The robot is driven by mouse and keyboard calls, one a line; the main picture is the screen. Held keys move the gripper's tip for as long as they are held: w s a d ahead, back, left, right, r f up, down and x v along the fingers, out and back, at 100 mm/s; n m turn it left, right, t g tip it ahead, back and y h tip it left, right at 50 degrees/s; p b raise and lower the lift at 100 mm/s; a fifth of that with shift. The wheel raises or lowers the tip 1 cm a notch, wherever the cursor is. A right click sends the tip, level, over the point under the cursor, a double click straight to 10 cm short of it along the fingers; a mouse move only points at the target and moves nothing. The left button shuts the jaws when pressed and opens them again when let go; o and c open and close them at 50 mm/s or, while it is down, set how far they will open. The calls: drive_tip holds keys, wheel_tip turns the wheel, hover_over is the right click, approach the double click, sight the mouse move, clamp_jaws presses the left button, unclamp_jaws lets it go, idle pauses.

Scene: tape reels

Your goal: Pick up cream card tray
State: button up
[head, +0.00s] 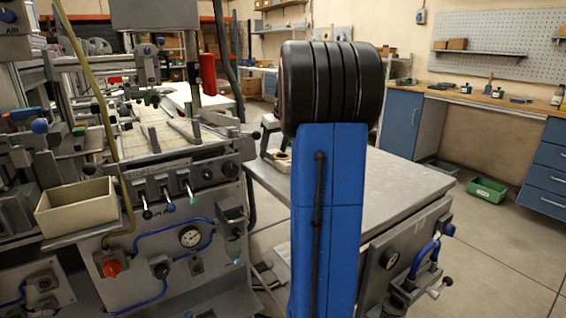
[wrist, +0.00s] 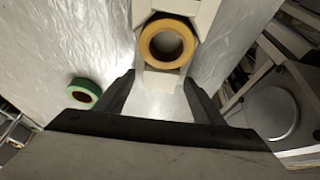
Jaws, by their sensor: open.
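In the wrist view, a cream tray-like piece (wrist: 205,14) lies on a pale, shiny surface at the top centre. A yellow-orange tape reel (wrist: 148,42) sits on it and covers its middle. My gripper (wrist: 159,77) is open and empty. Its two dark fingers stand apart just below the reel, with the cream piece's near end between them in the picture. I cannot tell the height gap. In the head view my blue arm hides my gripper and most of that spot.
A green tape reel (wrist: 84,93) lies left of my fingers. A round grey part (wrist: 270,112) and machinery are at right. In the head view, a cream open box (head: 77,207) stands on the left machine, and a grey bench top (head: 400,180) extends right of my arm.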

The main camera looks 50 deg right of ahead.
drive_tip(key=shift+c, duration=0.7)
drive_tip(key=c, duration=1.1)
drive_tip(key=shift+c, duration=0.2)
